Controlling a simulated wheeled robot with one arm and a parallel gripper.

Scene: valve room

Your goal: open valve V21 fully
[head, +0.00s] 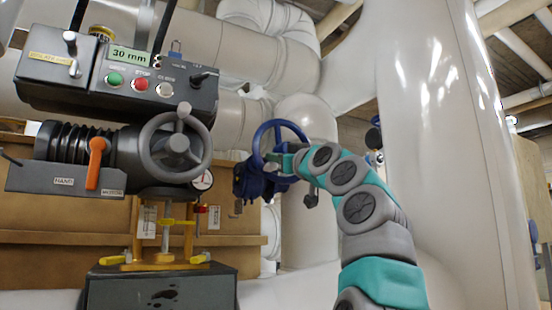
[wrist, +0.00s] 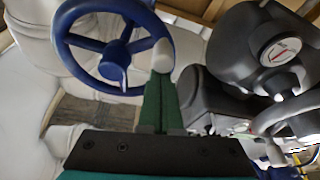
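A blue handwheel valve (head: 280,123) stands in the middle of the head view, with its blue body (head: 258,183) below and left of the wheel. No V21 label is readable. In the wrist view the blue wheel (wrist: 68,55) is large at upper left, with spokes and a hub. My gripper (head: 280,160) is at the lower part of the wheel in the head view. In the wrist view its green fingers (wrist: 162,72) are close together at the right side of the rim. A pale rounded piece (wrist: 163,54) sits at their tips; whether they grip it is unclear.
A dark machine with a grey handwheel (head: 175,146), an orange lever (head: 96,162) and a button box (head: 140,84) stands at left. A thick white pipe (head: 430,130) rises close on the right. In the wrist view a dark housing with a gauge (wrist: 281,50) is right of the fingers.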

